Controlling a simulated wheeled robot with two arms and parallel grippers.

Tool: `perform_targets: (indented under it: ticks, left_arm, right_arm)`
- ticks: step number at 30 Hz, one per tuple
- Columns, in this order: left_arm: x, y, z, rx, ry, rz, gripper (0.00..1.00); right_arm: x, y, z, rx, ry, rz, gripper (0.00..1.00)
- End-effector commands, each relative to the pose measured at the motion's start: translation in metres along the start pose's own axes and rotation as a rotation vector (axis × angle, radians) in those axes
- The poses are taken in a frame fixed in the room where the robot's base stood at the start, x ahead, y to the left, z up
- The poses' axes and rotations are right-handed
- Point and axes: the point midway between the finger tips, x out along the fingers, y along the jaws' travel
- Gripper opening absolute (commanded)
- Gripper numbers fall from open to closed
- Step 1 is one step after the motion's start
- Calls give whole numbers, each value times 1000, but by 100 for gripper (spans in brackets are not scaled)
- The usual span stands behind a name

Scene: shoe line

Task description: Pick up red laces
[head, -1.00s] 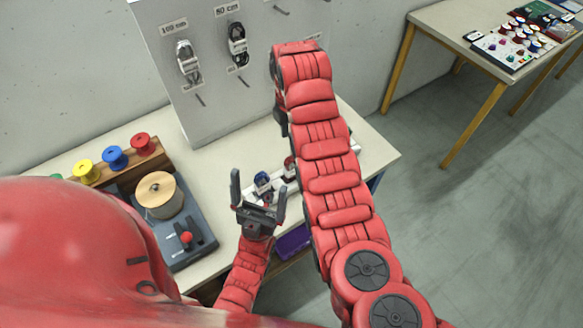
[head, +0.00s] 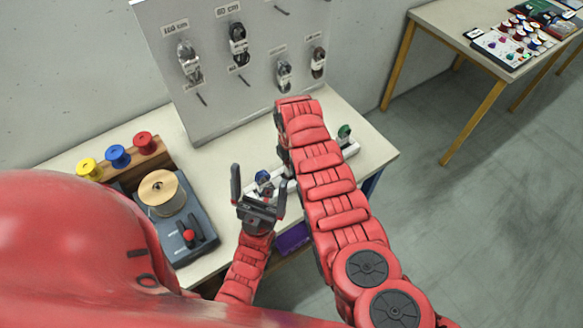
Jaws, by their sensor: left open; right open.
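On the table, a white holder (head: 352,150) runs behind my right arm. A blue item (head: 263,177) shows at its left part and a green item (head: 344,132) at its right end. The red item that stood between them is hidden now, behind my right arm. A red spool (head: 145,142) sits on the wooden rack at the left. My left gripper (head: 258,182) is open and empty, its fingers pointing up, in front of the blue item. My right arm reaches over the holder, and its own links hide its gripper.
A grey board (head: 220,100) with labelled pegs and several hanging lace bundles stands at the back. A winding device (head: 185,235) with a wooden disc (head: 160,193) is at the left. A purple bin (head: 293,238) is below the front edge. Another table (head: 440,40) stands far right.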

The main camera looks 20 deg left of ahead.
Motion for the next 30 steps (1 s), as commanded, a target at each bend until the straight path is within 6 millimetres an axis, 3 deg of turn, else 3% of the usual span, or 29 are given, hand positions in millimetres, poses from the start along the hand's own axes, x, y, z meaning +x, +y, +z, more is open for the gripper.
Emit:
perform_targets:
  ticks: [12, 23, 30]
  left_arm:
    - [0, 0, 0, 0, 0, 0, 100]
    - [0, 0, 0, 0, 0, 0, 100]
    - [0, 0, 0, 0, 0, 0, 100]
  right_arm:
    - [6, 0, 0, -1, -2, 1, 64]
    - [6, 0, 0, -1, -1, 0, 0]
    - [6, 0, 0, -1, -1, 0, 0]
